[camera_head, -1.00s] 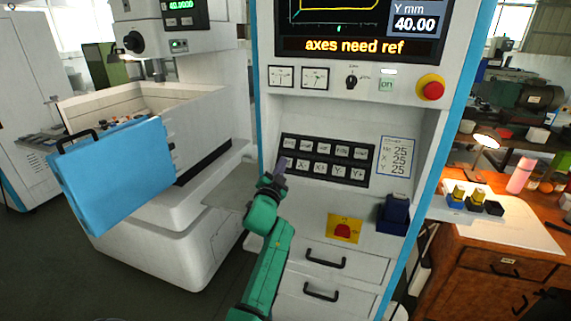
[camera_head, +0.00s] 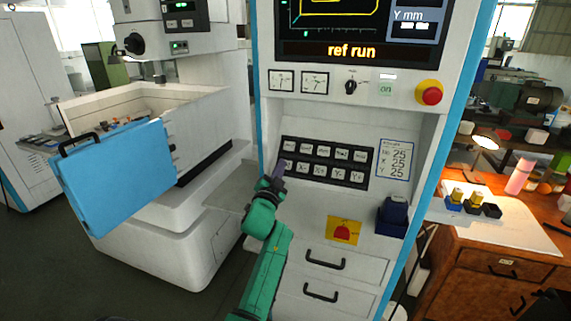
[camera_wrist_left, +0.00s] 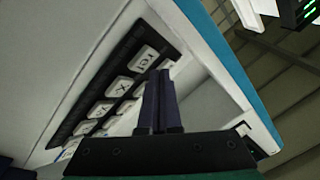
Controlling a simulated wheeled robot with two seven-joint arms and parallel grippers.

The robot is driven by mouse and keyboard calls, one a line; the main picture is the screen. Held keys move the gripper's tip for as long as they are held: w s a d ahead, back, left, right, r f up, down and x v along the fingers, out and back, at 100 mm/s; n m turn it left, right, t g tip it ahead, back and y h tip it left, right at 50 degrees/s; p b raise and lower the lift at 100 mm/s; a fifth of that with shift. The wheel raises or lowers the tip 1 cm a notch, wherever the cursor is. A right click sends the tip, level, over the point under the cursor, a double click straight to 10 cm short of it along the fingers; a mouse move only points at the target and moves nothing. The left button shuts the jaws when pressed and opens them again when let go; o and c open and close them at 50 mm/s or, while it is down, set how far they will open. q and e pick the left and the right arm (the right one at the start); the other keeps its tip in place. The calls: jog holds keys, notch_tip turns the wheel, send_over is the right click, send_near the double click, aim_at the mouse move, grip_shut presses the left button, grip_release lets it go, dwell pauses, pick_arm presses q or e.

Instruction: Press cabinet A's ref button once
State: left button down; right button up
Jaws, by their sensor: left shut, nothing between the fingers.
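Cabinet A's panel (camera_head: 345,122) is a white cabinet with a black keypad (camera_head: 371,170). The white ref key (camera_wrist_left: 147,58) shows in the left wrist view, at the upper end of its row; in the head view my fingers cover that lower left corner. My left gripper (camera_head: 279,169) is shut and empty, its fingertips at the keypad's left end. In the left wrist view the paired fingers (camera_wrist_left: 162,75) stand close beside the ref key. I cannot tell whether they touch it. The screen banner (camera_head: 352,51) reads "ref run". My right gripper is not in view.
A red emergency knob (camera_head: 429,95), a rotary switch (camera_head: 351,87) and an "on" key (camera_head: 386,89) sit above the keypad. A yellow plate (camera_head: 344,230) and a dark blue holder (camera_head: 392,216) are below. A machine with a blue door (camera_head: 115,178) stands left, a wooden bench (camera_head: 480,262) right.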

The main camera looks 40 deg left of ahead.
pick_arm(q)
jog(key=s+r+p, duration=0.1)
jog(key=s+p, duration=0.1)
jog(key=s+d+r+p, duration=0.1)
jog(key=r+p, duration=0.1)
jog(key=shift+s+d, duration=0.15)
jog(key=shift+s, duration=0.25)
dwell(0.6)
